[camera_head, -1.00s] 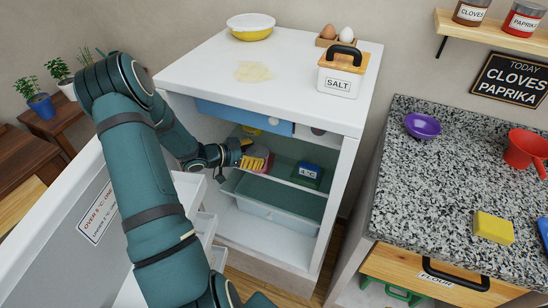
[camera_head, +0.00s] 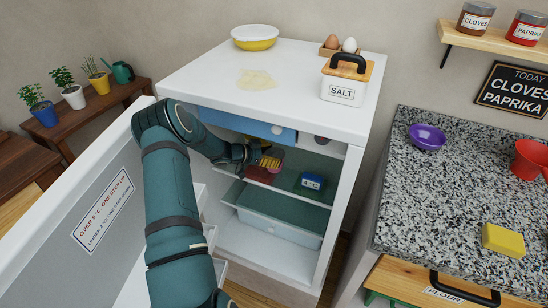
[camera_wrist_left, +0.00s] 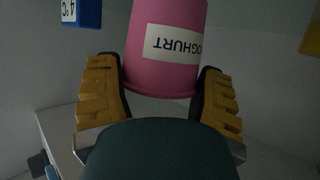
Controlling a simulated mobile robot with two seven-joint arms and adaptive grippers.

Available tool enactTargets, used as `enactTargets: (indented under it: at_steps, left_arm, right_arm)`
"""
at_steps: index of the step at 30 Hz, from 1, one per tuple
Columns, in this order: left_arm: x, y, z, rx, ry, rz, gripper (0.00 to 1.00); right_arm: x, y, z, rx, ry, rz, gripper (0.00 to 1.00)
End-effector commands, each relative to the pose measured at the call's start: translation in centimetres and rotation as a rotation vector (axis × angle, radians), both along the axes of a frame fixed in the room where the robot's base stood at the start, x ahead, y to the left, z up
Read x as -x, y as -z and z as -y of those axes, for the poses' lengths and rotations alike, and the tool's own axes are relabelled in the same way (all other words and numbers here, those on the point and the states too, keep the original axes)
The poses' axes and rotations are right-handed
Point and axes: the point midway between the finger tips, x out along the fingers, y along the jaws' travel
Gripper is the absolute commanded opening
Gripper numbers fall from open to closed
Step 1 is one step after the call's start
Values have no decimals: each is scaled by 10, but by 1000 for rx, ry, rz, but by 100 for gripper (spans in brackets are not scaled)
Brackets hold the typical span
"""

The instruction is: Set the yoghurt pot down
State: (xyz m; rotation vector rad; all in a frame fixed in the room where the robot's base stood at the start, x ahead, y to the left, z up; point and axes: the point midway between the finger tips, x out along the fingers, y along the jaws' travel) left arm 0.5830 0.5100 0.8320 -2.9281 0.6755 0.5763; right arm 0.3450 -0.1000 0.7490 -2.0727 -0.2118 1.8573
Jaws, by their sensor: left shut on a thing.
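My left gripper (camera_head: 272,160) reaches into the open fridge, above its upper glass shelf (camera_head: 290,190). It is shut on the pink yoghurt pot (camera_wrist_left: 167,45), with yellow-padded fingers on either side. The pot's white label reads upside down in the left wrist view, as does the blue 4 °C display. In the head view the pot (camera_head: 277,154) is mostly hidden behind the fingers. A dark red patch (camera_head: 258,175) shows on the shelf just below the gripper. I cannot tell whether the pot touches the shelf. My right gripper is not in view.
A blue drawer front (camera_head: 247,125) hangs close above. A clear bin (camera_head: 280,222) is below. The open fridge door (camera_head: 105,205) is at left. The shelf's front middle is free.

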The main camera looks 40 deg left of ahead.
Motion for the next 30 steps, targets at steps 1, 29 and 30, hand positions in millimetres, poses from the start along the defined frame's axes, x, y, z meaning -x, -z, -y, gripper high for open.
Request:
enactTargets:
  at_steps: [1, 29, 30]
  left_arm:
    - [-6, 8, -1, 0, 1, 1, 29]
    - [-14, 18, -4, 0, 0, 0, 98]
    - [-14, 17, -4, 0, 0, 0, 98]
  right_arm:
    - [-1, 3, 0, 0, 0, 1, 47]
    - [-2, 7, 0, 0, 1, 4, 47]
    - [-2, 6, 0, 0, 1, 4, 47]
